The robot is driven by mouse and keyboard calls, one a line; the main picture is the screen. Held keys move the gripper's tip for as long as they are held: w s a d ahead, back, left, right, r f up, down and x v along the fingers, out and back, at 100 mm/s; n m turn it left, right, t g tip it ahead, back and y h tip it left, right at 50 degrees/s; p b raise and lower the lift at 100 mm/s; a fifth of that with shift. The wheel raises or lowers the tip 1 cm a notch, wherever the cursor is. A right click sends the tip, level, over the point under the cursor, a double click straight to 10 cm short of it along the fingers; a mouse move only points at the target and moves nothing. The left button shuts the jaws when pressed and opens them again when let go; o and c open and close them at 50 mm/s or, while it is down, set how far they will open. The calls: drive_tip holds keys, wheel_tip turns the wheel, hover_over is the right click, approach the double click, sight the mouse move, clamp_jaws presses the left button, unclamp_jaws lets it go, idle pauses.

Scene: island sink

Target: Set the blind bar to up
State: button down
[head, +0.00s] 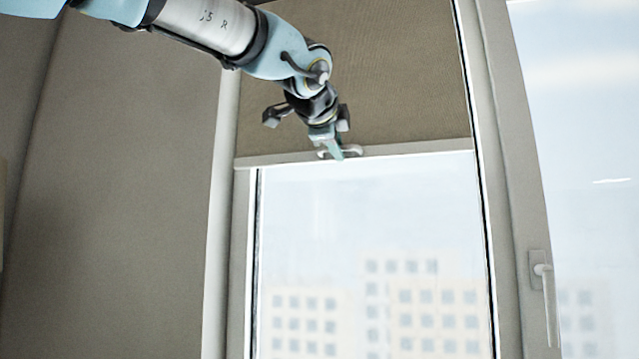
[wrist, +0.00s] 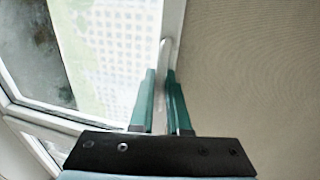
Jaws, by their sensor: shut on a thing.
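The blind bar (head: 420,148) is a pale strip along the lower edge of a brown roller blind (head: 405,75). In the head view it sits in the upper part of the window, with bare glass below it. A small handle on the bar is partly hidden by my gripper (head: 338,152), which is shut on it near the bar's middle. In the wrist view the green fingers of my gripper (wrist: 162,92) stand either side of the pale bar (wrist: 164,60), with the blind fabric (wrist: 250,70) to the right.
The window frame (head: 485,180) borders the blind on the right, and a window handle (head: 543,285) is on the sash beyond it. A brown wall or panel (head: 120,190) fills the left. Tall buildings show through the glass. The space below the bar is clear.

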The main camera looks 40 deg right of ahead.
wheel_tip(320, 180, up, 16)
drive_tip(key=p, duration=0.3)
drive_tip(key=shift+r, duration=0.15)
drive_tip(key=c, duration=0.9)
unclamp_jaws()
drive_tip(key=b+v, duration=0.3)
drive_tip(key=v, duration=0.7)
drive_tip(key=shift+s+a, duration=0.2)
drive_tip(key=shift+a, duration=0.1)
drive_tip(key=shift+w, duration=0.1)
